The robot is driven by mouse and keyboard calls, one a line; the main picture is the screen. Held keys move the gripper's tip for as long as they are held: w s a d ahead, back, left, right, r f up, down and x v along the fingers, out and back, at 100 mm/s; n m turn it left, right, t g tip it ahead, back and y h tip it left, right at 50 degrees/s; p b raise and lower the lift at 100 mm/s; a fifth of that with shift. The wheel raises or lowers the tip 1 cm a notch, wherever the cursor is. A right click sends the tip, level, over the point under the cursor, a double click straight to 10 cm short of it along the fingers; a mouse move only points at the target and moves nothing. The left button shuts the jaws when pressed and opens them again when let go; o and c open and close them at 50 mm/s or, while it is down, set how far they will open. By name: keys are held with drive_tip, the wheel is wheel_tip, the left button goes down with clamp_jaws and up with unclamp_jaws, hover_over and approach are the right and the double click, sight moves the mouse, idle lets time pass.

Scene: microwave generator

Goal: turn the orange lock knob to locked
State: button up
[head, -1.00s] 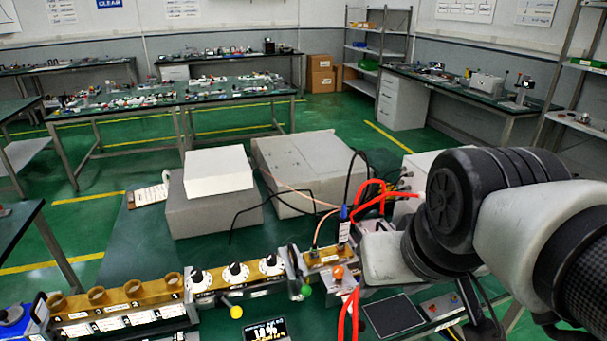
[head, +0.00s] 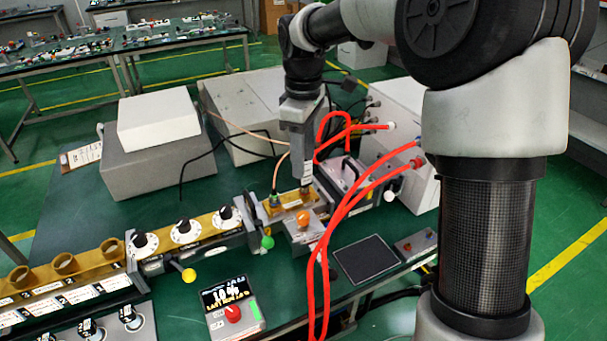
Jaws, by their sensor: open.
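The orange lock knob (head: 303,217) sits on a small metal block at the front of a brass-coloured fixture (head: 275,207) on the bench. My gripper (head: 303,168) points down just behind and above the knob, apart from it in the picture. It is open. A plug with a white label shows at its fingertips; I cannot tell whether the fingers stand around it or in front of it. The knob's top is in clear view, but its lock marking is too small to read.
Red hoses (head: 325,240) loop just right of the knob. A green ball handle (head: 267,242) and a yellow one (head: 188,275) stand to the left. A display box (head: 230,305) with a red knob lies in front. A dark pad (head: 366,259) lies to the right.

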drive_tip(key=b, duration=0.2)
approach(303, 215)
wheel_tip(303, 215, down, 9)
drive_tip(key=shift+r, duration=0.1)
